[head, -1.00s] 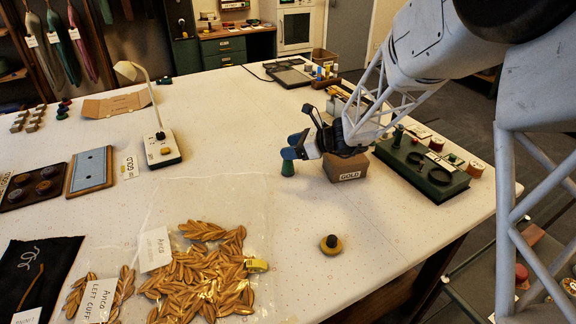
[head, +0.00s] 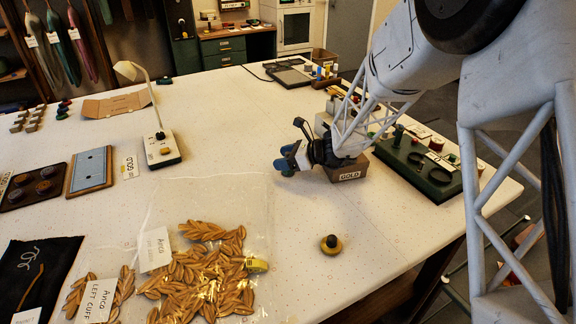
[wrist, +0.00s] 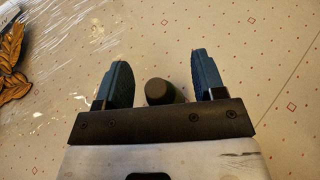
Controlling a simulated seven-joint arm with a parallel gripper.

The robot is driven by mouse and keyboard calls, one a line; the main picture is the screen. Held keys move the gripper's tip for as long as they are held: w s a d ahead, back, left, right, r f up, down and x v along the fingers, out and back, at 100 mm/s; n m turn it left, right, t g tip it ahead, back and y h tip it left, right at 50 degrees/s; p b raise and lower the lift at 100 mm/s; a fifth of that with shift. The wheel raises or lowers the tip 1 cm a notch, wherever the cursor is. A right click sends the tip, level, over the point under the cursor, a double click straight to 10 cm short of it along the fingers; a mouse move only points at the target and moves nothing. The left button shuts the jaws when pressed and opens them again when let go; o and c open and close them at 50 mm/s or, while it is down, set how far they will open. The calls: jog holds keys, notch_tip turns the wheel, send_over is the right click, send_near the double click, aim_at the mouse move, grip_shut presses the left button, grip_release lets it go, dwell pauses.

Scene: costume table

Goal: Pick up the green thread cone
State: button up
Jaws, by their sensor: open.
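The green thread cone (head: 289,173) stands on the table just left of the GOLD box, mostly hidden by my fingers in the head view. My gripper (head: 287,160) is open and low at the cone, with its blue fingers around it. In the wrist view the dark rounded top of the cone (wrist: 160,91) shows between the two spread fingers of my gripper (wrist: 165,80), nearer the left finger. A gap is visible on both sides of it.
The brown GOLD box (head: 348,170) sits right beside my gripper. A dark green tray (head: 440,185) lies further right.

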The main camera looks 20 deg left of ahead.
jog(key=shift+a, duration=0.25)
jog(key=shift+c, duration=0.4)
jog(key=c, duration=0.9)
jog(key=shift+r, duration=4.95)
